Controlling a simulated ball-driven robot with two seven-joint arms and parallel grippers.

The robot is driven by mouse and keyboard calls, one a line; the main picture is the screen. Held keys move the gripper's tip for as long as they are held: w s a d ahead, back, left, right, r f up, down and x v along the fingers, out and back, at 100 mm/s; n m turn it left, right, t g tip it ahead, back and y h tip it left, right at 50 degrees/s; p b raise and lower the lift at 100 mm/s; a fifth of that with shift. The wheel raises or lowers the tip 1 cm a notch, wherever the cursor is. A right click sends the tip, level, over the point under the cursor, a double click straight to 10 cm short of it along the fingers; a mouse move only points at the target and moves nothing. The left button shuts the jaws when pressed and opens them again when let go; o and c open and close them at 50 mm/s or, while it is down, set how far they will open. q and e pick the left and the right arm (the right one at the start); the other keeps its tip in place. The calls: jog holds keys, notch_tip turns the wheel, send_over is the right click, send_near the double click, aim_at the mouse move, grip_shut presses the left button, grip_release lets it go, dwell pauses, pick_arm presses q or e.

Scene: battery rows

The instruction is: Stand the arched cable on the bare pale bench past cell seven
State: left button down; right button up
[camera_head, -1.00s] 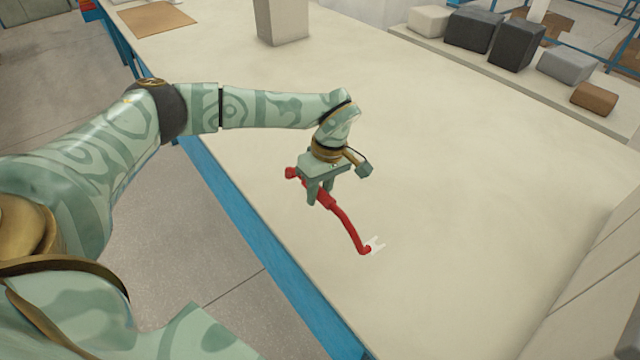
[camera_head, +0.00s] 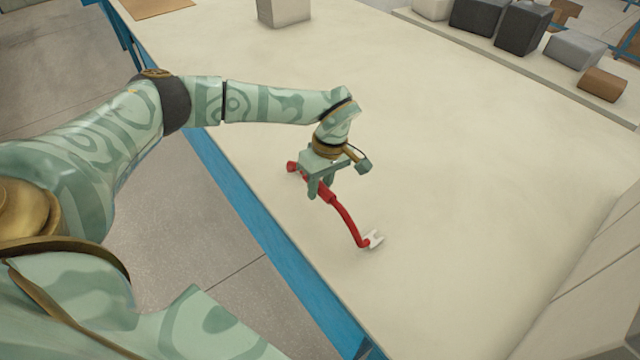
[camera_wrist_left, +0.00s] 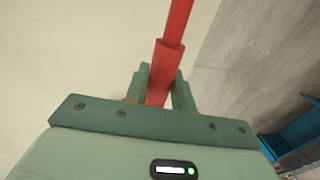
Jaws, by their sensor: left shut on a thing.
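The arched cable (camera_head: 346,219) is red, with a pale forked lug (camera_head: 373,239) at its near end and a red end at the far left. My left gripper (camera_head: 320,192) is shut on the cable around its thicker middle part. In the left wrist view the red cable (camera_wrist_left: 163,75) runs up between the two fingers (camera_wrist_left: 160,88). The cable is over the pale bench (camera_head: 450,200); I cannot tell whether its ends touch the surface. No cell is plainly in view. My right gripper is not in view.
The bench around the cable is bare. Its blue front edge (camera_head: 262,235) runs close on the left. A grey block (camera_head: 284,12) stands at the back. Several grey, dark and brown blocks (camera_head: 522,28) sit on a ledge at the back right.

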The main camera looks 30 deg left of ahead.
pick_arm(q)
jog(key=shift+f, duration=0.55)
dwell(0.4)
jog(key=shift+c, duration=2.4)
grip_release()
jog(key=shift+w+d+r+p, duration=0.1)
jog(key=shift+w+r+p, duration=0.1)
jog(key=shift+r+p, duration=0.75)
notch_tip(320, 180, up, 9)
jog(key=w+p, duration=0.1)
jog(key=p, duration=0.4)
jog(key=shift+w+d, duration=0.2)
jog(key=shift+d, duration=0.15)
